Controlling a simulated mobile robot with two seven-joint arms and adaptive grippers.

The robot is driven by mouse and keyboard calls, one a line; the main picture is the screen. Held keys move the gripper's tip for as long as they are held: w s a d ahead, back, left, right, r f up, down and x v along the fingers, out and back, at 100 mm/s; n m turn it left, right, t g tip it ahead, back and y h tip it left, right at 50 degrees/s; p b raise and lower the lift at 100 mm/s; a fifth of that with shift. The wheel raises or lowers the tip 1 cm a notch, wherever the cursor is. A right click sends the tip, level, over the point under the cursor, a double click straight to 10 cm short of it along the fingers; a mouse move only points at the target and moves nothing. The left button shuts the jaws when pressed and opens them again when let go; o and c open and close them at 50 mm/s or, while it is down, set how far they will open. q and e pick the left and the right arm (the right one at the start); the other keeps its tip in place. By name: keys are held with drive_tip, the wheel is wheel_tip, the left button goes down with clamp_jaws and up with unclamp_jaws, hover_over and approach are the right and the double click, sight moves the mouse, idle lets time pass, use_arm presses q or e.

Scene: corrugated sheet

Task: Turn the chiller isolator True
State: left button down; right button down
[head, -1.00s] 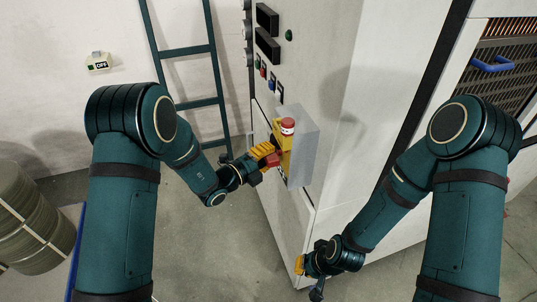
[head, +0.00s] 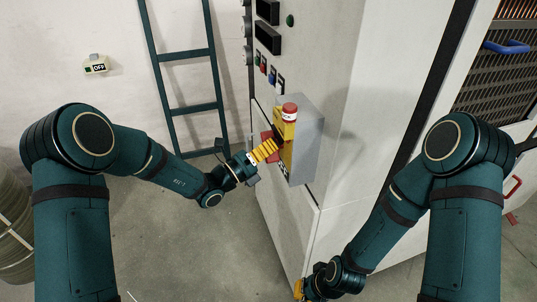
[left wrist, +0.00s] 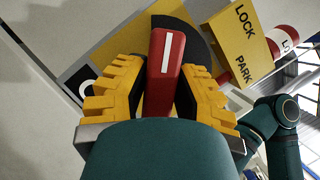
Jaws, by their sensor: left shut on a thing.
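The chiller isolator is a grey box (head: 308,140) with a yellow front plate (head: 288,145) on the side of the white cabinet. A red and white cylinder (head: 289,112) stands at its top. In the left wrist view, its red handle (left wrist: 165,65) with a white stripe lies between the yellow fingers of my left gripper (left wrist: 164,85), which is shut on it. A round "O" mark (left wrist: 87,88) shows beside the handle, and a yellow "LOCK PARK" block (left wrist: 236,45) to the right. My right gripper (head: 303,289) is low by the cabinet's bottom corner, partly cut off.
The cabinet front carries dark displays (head: 267,25) and small buttons above the isolator. A dark green ladder (head: 187,55) leans on the wall behind. A small "OFF" sign (head: 96,66) is on the wall. Grey floor lies open left of the cabinet.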

use_arm(q)
drive_tip(key=m+g+h+b, duration=0.1)
drive_tip(key=m, duration=0.2)
drive_tip(key=shift+w+m+h+b, duration=0.1)
drive_tip(key=shift+m+h+b, duration=0.2)
drive_tip(key=shift+m, duration=0.1)
drive_tip(key=m+g+b, duration=0.1)
drive_tip(key=m, duration=0.1)
drive_tip(key=m+h, duration=0.1)
drive_tip(key=m, duration=0.1)
drive_tip(key=shift+m+g+h+b, duration=0.3)
drive_tip(key=shift+g+b, duration=0.05)
drive_tip(key=shift+g, duration=0.05)
drive_tip(key=shift+r+m+g+h+b, duration=0.1)
drive_tip(key=shift+m+g+h+b, duration=0.6)
drive_tip(key=shift+m, duration=1.2)
drive_tip(key=shift+m+g, duration=0.4)
drive_tip(key=c, duration=0.7)
unclamp_jaws()
drive_tip(key=shift+d, duration=0.1)
drive_tip(key=shift+c, duration=0.2)
